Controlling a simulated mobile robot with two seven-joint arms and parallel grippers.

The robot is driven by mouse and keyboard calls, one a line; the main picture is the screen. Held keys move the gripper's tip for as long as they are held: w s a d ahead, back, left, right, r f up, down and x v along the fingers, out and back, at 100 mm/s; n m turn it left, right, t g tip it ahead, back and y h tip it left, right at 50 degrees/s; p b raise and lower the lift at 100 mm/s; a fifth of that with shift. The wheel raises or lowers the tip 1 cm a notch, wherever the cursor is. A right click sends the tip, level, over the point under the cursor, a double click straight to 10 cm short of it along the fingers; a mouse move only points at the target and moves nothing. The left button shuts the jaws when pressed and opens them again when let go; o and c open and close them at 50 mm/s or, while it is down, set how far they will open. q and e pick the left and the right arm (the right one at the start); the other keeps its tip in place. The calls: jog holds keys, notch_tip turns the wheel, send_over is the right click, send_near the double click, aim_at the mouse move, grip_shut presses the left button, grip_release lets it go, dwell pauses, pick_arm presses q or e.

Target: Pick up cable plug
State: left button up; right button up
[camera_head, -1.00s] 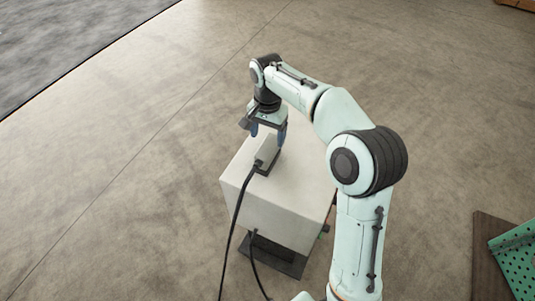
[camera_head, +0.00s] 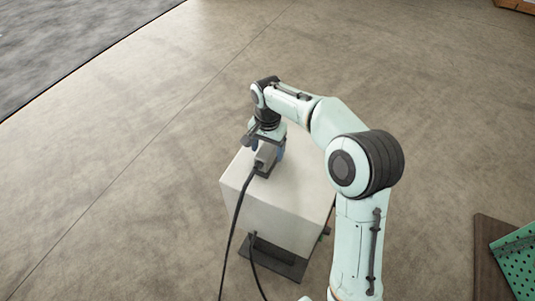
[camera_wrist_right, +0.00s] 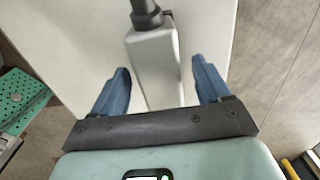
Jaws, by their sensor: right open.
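The cable plug (camera_head: 266,155) is a grey block with a black cable at its near end, on top of a white box (camera_head: 278,225). In the right wrist view the plug (camera_wrist_right: 155,65) lies between the two blue fingers. My right gripper (camera_head: 267,152) is over the plug from above, with a finger on each side. In the wrist view the right gripper (camera_wrist_right: 162,82) is open, with a gap on both sides of the plug. The plug's far end is hidden behind the gripper's dark crossbar. My left gripper is not in view.
The black cable (camera_head: 233,225) hangs down the box's near side. A dark base plate (camera_head: 275,262) shows at the foot of the box. A green perforated piece (camera_head: 517,262) and a brown board (camera_head: 488,265) lie at the right.

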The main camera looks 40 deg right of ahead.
jog(key=shift+f, duration=0.2)
dwell(0.3)
jog(key=c, duration=1.4)
jog(key=shift+r, duration=0.15)
